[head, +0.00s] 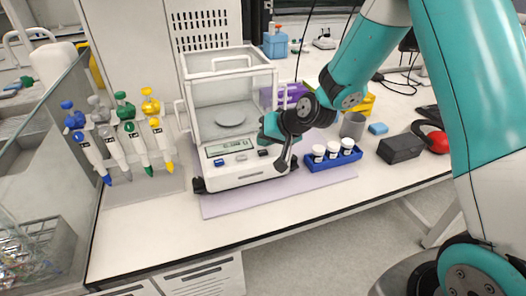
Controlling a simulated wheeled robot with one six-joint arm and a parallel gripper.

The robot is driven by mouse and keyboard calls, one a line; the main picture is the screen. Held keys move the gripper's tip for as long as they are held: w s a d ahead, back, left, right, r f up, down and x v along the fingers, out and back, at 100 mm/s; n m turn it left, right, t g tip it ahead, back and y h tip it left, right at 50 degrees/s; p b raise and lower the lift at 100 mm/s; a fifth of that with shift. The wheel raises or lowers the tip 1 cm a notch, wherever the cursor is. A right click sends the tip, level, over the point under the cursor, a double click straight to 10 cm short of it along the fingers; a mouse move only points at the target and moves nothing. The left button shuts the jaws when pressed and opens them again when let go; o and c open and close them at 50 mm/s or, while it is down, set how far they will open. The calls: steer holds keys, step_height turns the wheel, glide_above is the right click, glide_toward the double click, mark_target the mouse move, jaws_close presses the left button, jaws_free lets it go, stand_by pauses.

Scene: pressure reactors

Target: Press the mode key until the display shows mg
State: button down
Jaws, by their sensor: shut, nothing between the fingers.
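The white balance (235,180) stands on the bench with a glass draft shield and a round pan (230,117) inside. Its greenish display (228,147) is on the front panel, and its text is too small to read. Below it are a blue key (219,163), a grey key (241,157) and a dark key (263,153); their labels are not legible. My gripper (283,162) is shut and empty at the right front of the balance, close to the dark key. I cannot tell whether it touches the panel.
A blue rack (334,160) with white-capped vials stands right of the balance. Several coloured pipettes (120,145) hang on a stand to the left. A dark box (401,148) and a grey cup (353,124) are further right. The bench front left is clear.

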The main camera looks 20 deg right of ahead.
mark_target(264, 151)
steer(key=shift+f, duration=0.15)
steer(key=shift+f+b, duration=0.3)
steer(key=shift+b, duration=0.15)
steer(key=shift+f+b, duration=0.35)
steer(key=shift+f, duration=0.05)
stand_by(0.6)
stand_by(0.3)
steer(key=shift+r+p, duration=0.6)
steer(key=shift+r, duration=0.25)
step_height(264, 151, up, 5)
steer(key=p, duration=0.3)
steer(key=shift+p, duration=0.4)
stand_by(0.3)
